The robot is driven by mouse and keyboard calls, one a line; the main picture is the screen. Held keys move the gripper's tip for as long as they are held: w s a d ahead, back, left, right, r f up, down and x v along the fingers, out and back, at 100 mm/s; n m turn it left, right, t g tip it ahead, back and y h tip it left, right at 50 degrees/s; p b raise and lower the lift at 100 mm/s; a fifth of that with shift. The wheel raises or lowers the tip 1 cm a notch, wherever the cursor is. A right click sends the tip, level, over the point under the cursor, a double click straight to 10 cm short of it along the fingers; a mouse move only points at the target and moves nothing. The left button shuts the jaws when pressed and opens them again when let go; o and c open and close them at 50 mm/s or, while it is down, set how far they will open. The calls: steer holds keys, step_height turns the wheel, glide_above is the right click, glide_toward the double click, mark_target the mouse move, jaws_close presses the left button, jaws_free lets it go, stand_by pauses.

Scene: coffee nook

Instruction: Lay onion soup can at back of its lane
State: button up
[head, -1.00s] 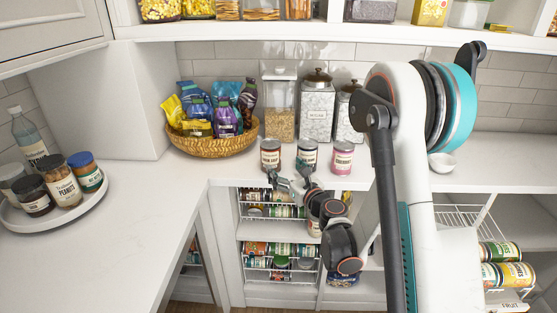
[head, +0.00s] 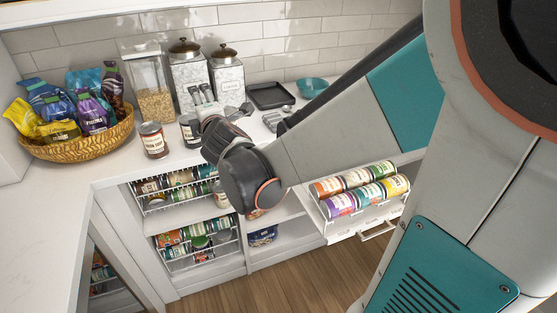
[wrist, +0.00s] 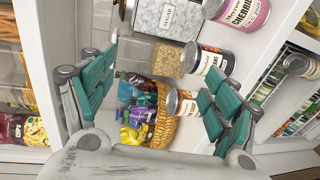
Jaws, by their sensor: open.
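Below the counter, an upper wire rack (head: 148,208) and a lower wire rack (head: 180,262) hold lying cans. I cannot tell which lane is for onion soup.
The wrist view shows a pink cherries can (wrist: 243,12). A pulled-out rack of cans (head: 360,190) juts out at right. The left counter is clear.

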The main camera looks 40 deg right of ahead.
steer(key=s+a+f+m+g+y, duration=0.1)
steer(key=s+a+f+m+g, duration=0.1)
steer(key=s+m, duration=0.3)
steer(key=s+a+f+m+g+y, duration=0.2)
steer(key=s+a+f+m+g, duration=0.1)
steer(key=s, duration=0.9)
steer(key=s+a+f+m+g+y, duration=0.1)
steer(key=s+a+f+m+g, duration=0.2)
steer(key=s+a+m, duration=0.2)
steer(key=s+m, duration=0.2)
steer(key=s, duration=0.2)
steer(key=shift+f, duration=0.2)
steer(key=shift+o, duration=0.5)
steer(key=shift+a, duration=0.1)
